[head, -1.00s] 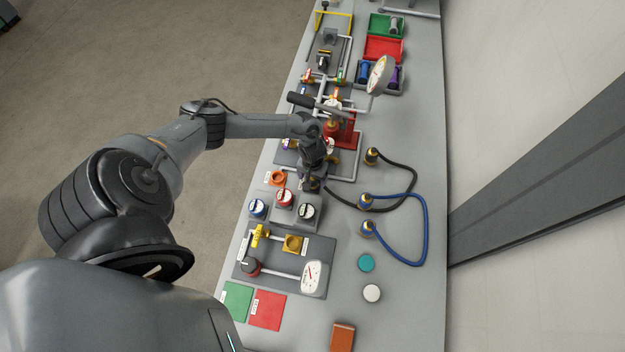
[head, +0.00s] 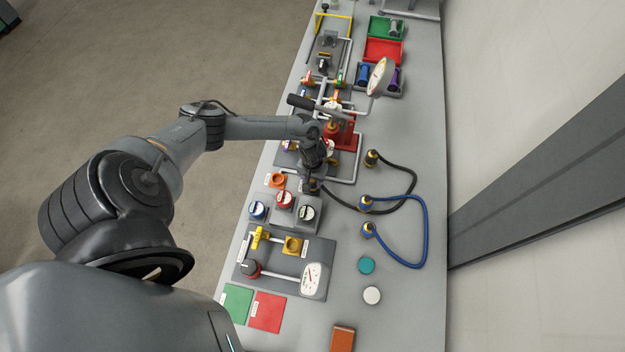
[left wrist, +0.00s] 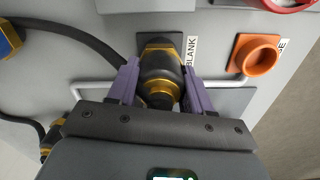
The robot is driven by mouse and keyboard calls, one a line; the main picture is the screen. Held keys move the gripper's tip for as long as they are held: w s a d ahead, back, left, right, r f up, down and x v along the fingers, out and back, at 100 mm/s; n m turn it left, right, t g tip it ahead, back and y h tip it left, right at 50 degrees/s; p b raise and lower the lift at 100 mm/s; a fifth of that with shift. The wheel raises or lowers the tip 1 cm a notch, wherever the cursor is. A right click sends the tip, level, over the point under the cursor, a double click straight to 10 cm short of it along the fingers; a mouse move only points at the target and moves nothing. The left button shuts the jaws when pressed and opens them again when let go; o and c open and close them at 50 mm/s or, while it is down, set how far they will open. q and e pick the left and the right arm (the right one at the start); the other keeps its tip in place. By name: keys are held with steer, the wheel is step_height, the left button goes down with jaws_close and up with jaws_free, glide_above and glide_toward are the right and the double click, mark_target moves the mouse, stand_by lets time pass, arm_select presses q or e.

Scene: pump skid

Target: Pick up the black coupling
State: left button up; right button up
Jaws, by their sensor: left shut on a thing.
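The black coupling (left wrist: 160,72) with brass-coloured rings is in the middle of the left wrist view, at the end of a black hose (left wrist: 75,40). My left gripper (left wrist: 160,88) has its two purple fingers on either side of it and is shut on it. The coupling sits at a dark square beside a label reading BLANK. In the head view my left gripper (head: 313,183) is low over the bench and hides most of the coupling. The hose's other end has a brass fitting (head: 371,158) on the bench. My right gripper is not in view.
An orange ring-shaped port (left wrist: 256,56) is close beside the coupling. Red, blue and black-topped round parts (head: 284,200) stand just in front. A blue hose (head: 426,225) loops on the right. A gauge (head: 380,76) and pipework rise behind.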

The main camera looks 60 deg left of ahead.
arm_select(q)
steer(key=shift+r, duration=0.65)
step_height(320, 180, up, 2)
steer(key=shift+r, duration=0.2)
steer(key=w+d+r, duration=0.5)
steer(key=d+r, duration=0.2)
steer(key=d, duration=0.3)
steer(key=shift+w+d, duration=0.15)
steer(key=shift+w, duration=0.15)
